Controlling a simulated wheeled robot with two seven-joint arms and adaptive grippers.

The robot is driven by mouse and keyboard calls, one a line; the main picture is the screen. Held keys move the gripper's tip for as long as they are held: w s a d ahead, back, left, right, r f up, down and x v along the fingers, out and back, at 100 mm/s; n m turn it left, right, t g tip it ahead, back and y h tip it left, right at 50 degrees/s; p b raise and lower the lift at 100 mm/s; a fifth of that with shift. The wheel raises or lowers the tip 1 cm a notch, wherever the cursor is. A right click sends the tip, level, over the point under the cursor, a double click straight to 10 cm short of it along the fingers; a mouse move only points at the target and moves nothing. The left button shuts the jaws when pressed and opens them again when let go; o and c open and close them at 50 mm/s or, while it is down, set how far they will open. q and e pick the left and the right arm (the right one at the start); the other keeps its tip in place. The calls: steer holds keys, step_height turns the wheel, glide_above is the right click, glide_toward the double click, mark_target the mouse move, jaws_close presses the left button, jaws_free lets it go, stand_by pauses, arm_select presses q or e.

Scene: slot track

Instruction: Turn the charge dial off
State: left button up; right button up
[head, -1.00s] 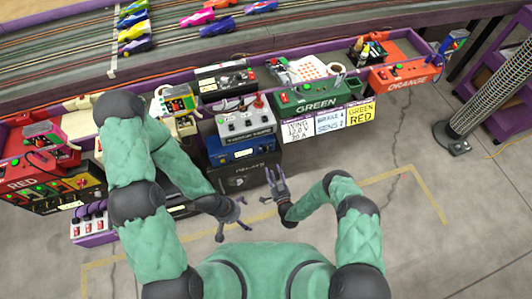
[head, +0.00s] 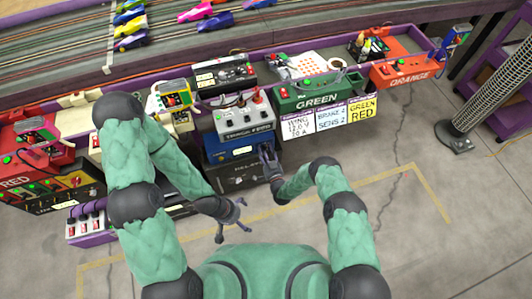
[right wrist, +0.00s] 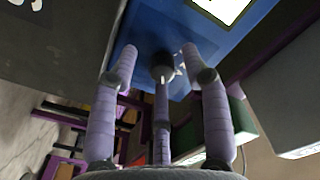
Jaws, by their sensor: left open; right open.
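A blue box (head: 225,153) stands below a grey control box in the middle of the bench. Its blue face (right wrist: 150,35) fills the upper middle of the right wrist view. A dark round knob (right wrist: 163,64) appears on that face, between my fingertips; contact cannot be told. My right gripper (head: 266,151) is open at the blue box's right side; its spread fingers also show in the right wrist view (right wrist: 160,58). The hand hides the knob in the head view. My left gripper (head: 236,214) is open and empty, low over the floor in front of the bench.
The grey control box (head: 243,120) with a red-topped lever sits above. A black box (head: 236,175) is below the blue one. The green GREEN box (head: 318,94) and hanging cards (head: 331,119) are close on the right. Floor in front is clear.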

jaws_close()
steer(key=shift+n, duration=0.3)
steer(key=n, duration=2.3)
steer(key=shift+d, duration=0.35)
steer(key=shift+d, duration=0.1)
